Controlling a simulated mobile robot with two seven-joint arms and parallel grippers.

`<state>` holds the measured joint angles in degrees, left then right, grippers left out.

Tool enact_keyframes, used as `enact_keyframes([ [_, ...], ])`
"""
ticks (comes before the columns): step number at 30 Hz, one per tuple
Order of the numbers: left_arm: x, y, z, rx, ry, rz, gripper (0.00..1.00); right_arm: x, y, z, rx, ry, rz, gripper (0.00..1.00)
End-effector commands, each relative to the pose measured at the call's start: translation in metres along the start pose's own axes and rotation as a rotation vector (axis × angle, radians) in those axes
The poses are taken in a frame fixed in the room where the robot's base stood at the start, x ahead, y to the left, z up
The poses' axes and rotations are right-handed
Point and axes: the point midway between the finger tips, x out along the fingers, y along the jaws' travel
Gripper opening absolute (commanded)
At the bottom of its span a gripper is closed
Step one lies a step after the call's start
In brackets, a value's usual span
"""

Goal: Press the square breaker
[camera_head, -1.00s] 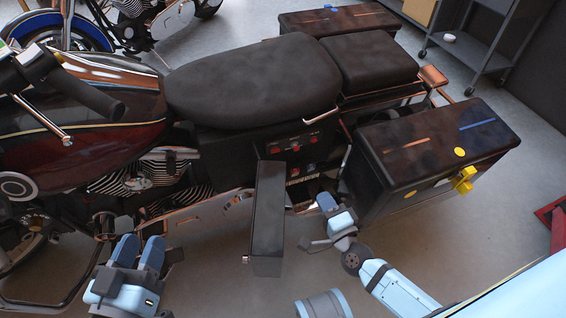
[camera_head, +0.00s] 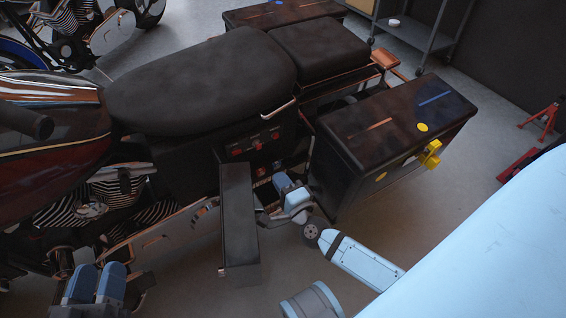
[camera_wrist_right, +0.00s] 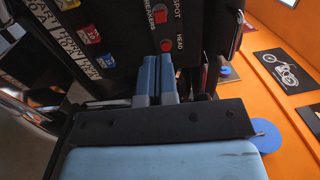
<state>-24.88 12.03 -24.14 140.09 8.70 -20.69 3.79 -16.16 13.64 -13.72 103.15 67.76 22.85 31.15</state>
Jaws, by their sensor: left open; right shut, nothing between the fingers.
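The breaker panel (camera_head: 262,134) is on the motorcycle's side, under the seat, and carries several small red breakers. In the right wrist view one red breaker (camera_wrist_right: 165,46) is just beyond my fingertips and another red breaker (camera_wrist_right: 160,13) is above it, beside white lettering. I cannot tell which breaker is square. My right gripper (camera_head: 283,182) is shut and empty, just below the panel; its blue fingers (camera_wrist_right: 158,68) point at the panel, contact unclear. My left gripper (camera_head: 97,282) is open and empty at the lower left, away from the panel.
An open dark cover (camera_head: 240,222) sticks out left of my right gripper. A saddlebag case (camera_head: 388,130) with a yellow latch stands close on the right. Coloured fuses (camera_wrist_right: 90,33) sit left of the fingers. The seat (camera_head: 200,80) is above the panel.

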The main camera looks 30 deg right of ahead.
Motion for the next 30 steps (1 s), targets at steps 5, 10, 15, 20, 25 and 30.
enact_keyframes([
  [5,0.000,-0.002,0.011,-0.001,-0.029,0.003,0.43,0.041,0.001,0.000,0.003,0.001,-0.004,0.00],
  [10,0.000,-0.003,0.021,-0.005,-0.059,0.006,0.43,0.073,0.001,0.000,0.001,0.001,-0.003,0.00],
  [15,0.000,-0.003,0.027,-0.005,-0.087,0.009,0.43,0.093,0.001,0.000,0.001,0.000,-0.001,0.00],
  [20,-0.001,-0.004,0.030,0.001,-0.103,0.011,0.43,0.100,0.000,0.000,0.000,0.000,0.000,0.00],
  [25,-0.001,-0.005,0.029,0.003,-0.102,0.011,0.43,0.100,0.000,0.000,0.000,0.000,0.000,0.00],
  [30,-0.001,-0.004,0.028,0.002,-0.098,0.011,0.43,0.102,0.000,0.000,-0.001,0.000,0.000,0.00],
])
